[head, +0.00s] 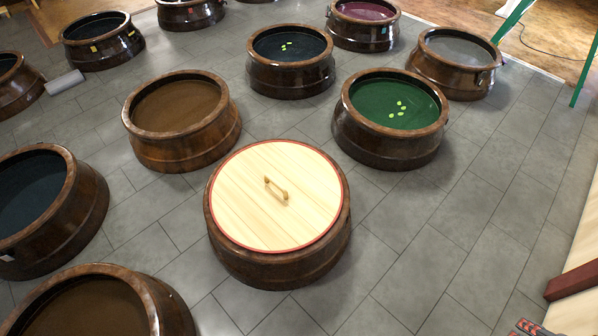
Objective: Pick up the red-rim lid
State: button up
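The red-rim lid (245,222) is a round disc of pale wood planks with a thin red edge. It lies flat on top of a brown glazed jar (280,268) in the middle of the head view and covers its mouth. A small wooden bar handle (276,190) stands up at the lid's centre. My gripper is not in view.
Several open jars stand around on grey floor tiles (450,215): one with green contents (396,98), one with brown (180,105), and dark ones at left (30,190). Green posts (583,70) and a dark red beam (573,281) are at the right.

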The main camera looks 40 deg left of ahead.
aim_at(277, 197)
jog(key=i+l+u, duration=0.1)
jog(key=i+u, duration=0.4)
jog(key=i+l+u, duration=0.5)
jog(key=i, duration=0.15)
jog(key=i+l+u, duration=0.6)
jog(key=u, duration=0.35)
jog(key=i+l+u, duration=0.2)
jog(key=u, duration=0.3)
jog(key=i+l+u, duration=0.1)
jog(key=u, duration=0.35)
jog(key=l+u, duration=0.3)
jog(key=u, duration=0.15)
jog(key=l+u, duration=0.25)
jog(key=u, duration=0.2)
jog(key=i+l+u, duration=0.1)
jog(key=l+u, duration=0.3)
jog(key=i+l+u, duration=0.1)
jog(key=l+u, duration=0.15)
jog(key=u, duration=0.2)
jog(key=l+u, duration=0.65)
jog(key=u, duration=0.15)
